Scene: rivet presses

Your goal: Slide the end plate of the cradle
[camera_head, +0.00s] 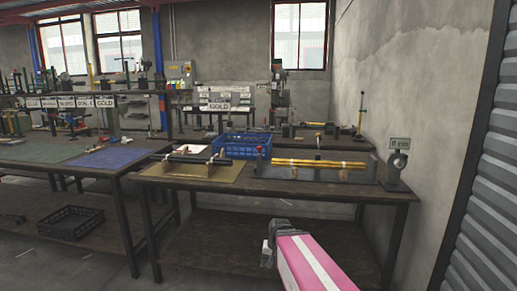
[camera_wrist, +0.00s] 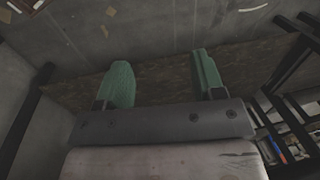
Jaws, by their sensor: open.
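What looks like the cradle (camera_head: 310,171) lies on the right half of the workbench in the head view, a long dark holder with yellow rods (camera_head: 318,163) lying along it. An upright with a red knob (camera_head: 260,158) stands at its left end. A dark plate-like piece (camera_head: 374,168) stands near its right end. I cannot tell which of these is the end plate that slides. My gripper (camera_head: 266,252) is below and in front of the bench edge, apart from the cradle. In the wrist view its two green fingers (camera_wrist: 162,68) are spread with nothing between them.
A blue crate (camera_head: 236,146) sits behind the cradle. Another fixture (camera_head: 192,158) is on the left over a yellow mat (camera_head: 222,178). A wall closes the right side.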

